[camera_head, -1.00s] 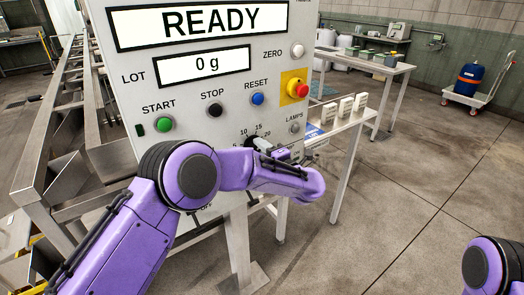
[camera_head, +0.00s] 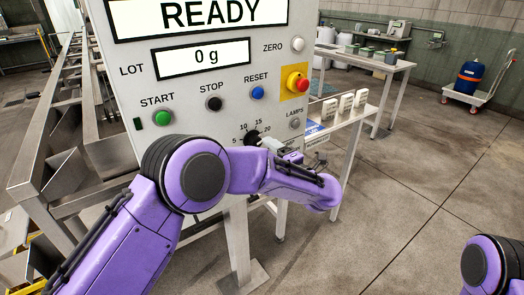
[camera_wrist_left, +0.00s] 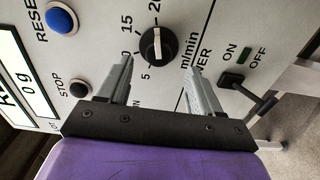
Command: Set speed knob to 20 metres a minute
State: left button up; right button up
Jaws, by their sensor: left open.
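The black speed knob (camera_wrist_left: 157,44) with a white line sits on the panel in the left wrist view, in a scale marked 5 to 20 and labelled m/min. Its white line runs nearly upright in that view; I cannot tell which end is the pointer. In the head view the knob (camera_head: 252,137) is partly hidden by my left gripper (camera_head: 267,143). In the left wrist view the left gripper (camera_wrist_left: 160,82) is open, its fingers apart below and to either side of the knob, with nothing between them. My right gripper is out of view.
The panel (camera_head: 215,101) also carries a green START button (camera_head: 163,118), black STOP, blue RESET button (camera_head: 257,92) and red emergency stop (camera_head: 302,85). A black ON/OFF lever (camera_wrist_left: 250,93) is close to the right finger. Open floor lies to the right.

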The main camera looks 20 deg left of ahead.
pick_arm(q)
jog(key=b+v, duration=0.1)
jog(key=v, duration=0.4)
jog(key=shift+s+d, duration=0.2)
jog(key=shift+d, duration=0.05)
